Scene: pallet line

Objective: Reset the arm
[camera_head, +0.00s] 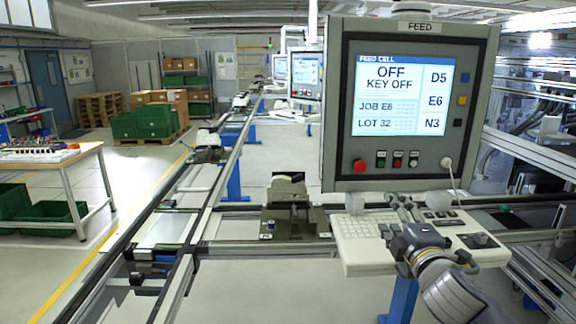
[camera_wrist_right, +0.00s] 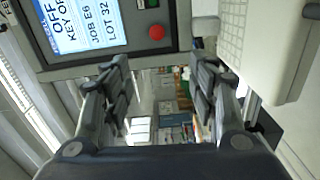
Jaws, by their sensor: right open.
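My right gripper (camera_head: 402,207) is in front of the feed cell panel, over the keyboard shelf (camera_head: 357,238) in the head view. In the right wrist view the right gripper (camera_wrist_right: 160,85) has its two fingers spread apart with nothing between them. The panel (camera_head: 338,110) carries a screen (camera_head: 402,95) that reads "OFF KEY OFF", "JOB E6", "LOT 32", with D5, E6 and N3 at its right. The screen (camera_wrist_right: 82,22) also shows turned sideways in the wrist view. My left gripper is in neither view.
A red button (camera_head: 360,167) and several small buttons line the panel's lower edge, with a cable plugged in at right. Conveyor rails (camera_head: 215,195) run away at the left, with a fixture (camera_head: 293,215) beside the panel. A workbench (camera_head: 60,158) and green crates stand at far left.

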